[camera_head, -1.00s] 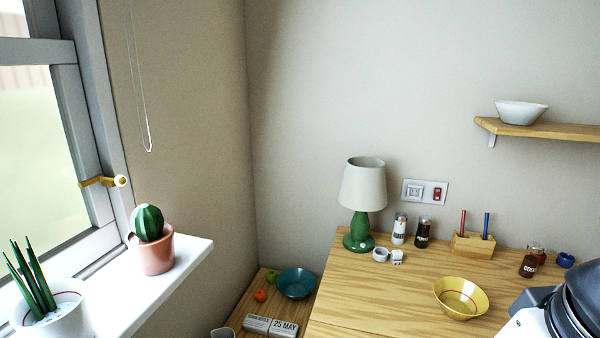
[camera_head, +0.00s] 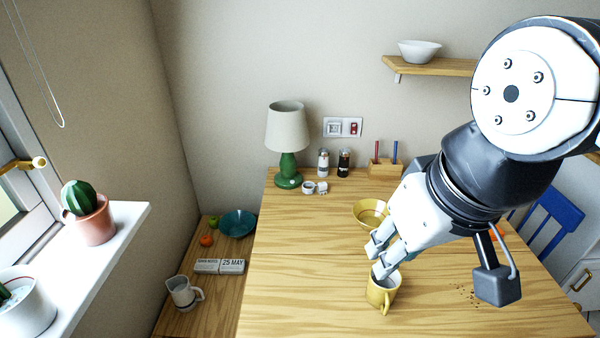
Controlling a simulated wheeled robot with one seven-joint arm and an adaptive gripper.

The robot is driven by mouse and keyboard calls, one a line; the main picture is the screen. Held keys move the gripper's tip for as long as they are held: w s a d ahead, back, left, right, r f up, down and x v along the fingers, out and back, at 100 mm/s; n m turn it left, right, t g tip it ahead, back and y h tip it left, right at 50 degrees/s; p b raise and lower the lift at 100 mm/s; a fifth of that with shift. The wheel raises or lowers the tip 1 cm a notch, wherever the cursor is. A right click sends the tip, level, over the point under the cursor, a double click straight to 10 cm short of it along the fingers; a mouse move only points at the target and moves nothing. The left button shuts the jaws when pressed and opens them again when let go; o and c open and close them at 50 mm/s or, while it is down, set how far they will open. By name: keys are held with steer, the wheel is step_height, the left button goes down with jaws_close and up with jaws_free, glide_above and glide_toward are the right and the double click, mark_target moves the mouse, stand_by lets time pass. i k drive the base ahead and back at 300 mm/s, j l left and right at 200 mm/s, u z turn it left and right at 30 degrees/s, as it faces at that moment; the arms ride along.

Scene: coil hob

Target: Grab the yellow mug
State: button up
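The yellow mug (camera_head: 384,294) stands upright on the wooden table, its handle toward the front. My gripper (camera_head: 377,262) reaches down from the upper right to the mug's rim. One finger overlaps the mug's opening; the other shows just behind and above it. The far side of the mug's mouth is partly hidden by the fingers. I cannot tell whether the fingers touch the mug or are closed on its rim.
A yellow bowl (camera_head: 368,212) sits behind my gripper, partly hidden by it. A green lamp (camera_head: 288,168), two shakers and a wooden pen block (camera_head: 385,168) stand along the back. Crumbs (camera_head: 466,294) lie right of the mug. The table's left and middle are clear.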

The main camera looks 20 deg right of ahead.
mark_target(381, 294)
steer(key=k+u, duration=0.25)
steer(key=k+j+u, duration=0.15)
steer(key=k+u, duration=0.15)
steer(key=l+u, duration=0.15)
steer(key=l, duration=0.2)
steer(key=k+l+u, duration=0.2)
steer(key=l, duration=0.15)
steer(key=l+u, duration=0.15)
steer(key=l, duration=0.2)
steer(key=k+l+u, duration=0.15)
steer(key=l, duration=0.15)
steer(key=k+l, duration=0.1)
steer(key=l, duration=0.2)
steer(key=k+l, duration=0.1)
steer(key=l, duration=0.2)
